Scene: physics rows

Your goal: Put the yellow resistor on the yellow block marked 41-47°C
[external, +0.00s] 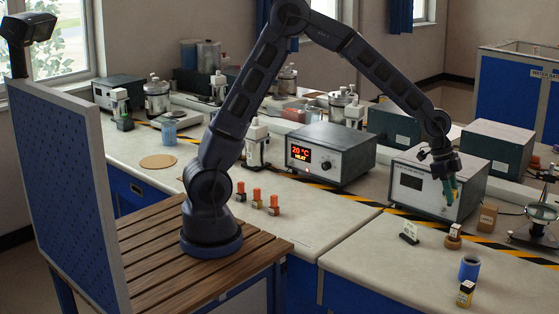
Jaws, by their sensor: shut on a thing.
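My gripper (449,190) is at the right, raised in front of a grey instrument box and above the right-hand bench. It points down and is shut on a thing. A narrow green-teal part shows at its end. I cannot tell whether that is the fingers or the thing held, and I cannot make out a yellow resistor. A small yellow and black block (465,293) with a pale top stands near the front of the right bench, below and apart from my gripper. Its marking is too small to read, so I cannot confirm it as the 41-47°C block.
A blue cylinder (469,267) stands just behind the yellow and black block. A small brown piece (453,237), a white card (409,233) and a tan block (487,217) stand nearby. A heater box (330,153) reads 20 °C. Bare bench lies left of the blue cylinder.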

